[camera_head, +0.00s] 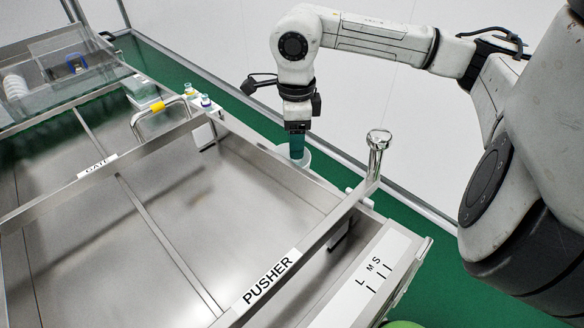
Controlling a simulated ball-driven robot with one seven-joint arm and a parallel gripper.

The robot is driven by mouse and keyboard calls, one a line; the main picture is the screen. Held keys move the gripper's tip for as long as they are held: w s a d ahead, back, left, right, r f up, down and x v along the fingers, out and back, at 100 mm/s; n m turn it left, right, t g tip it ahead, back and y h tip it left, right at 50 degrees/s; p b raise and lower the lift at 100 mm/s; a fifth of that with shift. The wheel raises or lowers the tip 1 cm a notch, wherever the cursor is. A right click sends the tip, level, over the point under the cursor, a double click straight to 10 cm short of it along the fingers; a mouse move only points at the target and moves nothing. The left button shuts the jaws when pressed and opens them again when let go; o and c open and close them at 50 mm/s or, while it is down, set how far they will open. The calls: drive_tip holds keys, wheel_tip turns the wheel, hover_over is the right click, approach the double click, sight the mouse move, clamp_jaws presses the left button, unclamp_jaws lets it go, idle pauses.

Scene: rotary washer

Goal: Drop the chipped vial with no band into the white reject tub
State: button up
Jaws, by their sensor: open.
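My gripper (297,150) points straight down at the right edge of the metal table, at the end of the white arm. Its fingers are small and partly lost against a white round container, which looks like the white reject tub (306,158), right at or just behind them. The gripper is open. I cannot see into the tub, and no vial is clear between the fingers. Two small vials with coloured tops, one teal (188,88) and one blue (205,101), stand on a white holder by the gate. I cannot make out chips or bands on them.
A bar labelled PUSHER (270,282) with an upright knob (378,140) crosses the table's near right. A clear-walled box (60,62) stands far left. The metal tabletop between the bars is bare.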

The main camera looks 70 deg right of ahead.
wheel_tip(320, 180, up, 11)
drive_tip(key=b, duration=0.2)
idle(0.5)
drive_tip(key=shift+f, duration=0.1)
idle(0.4)
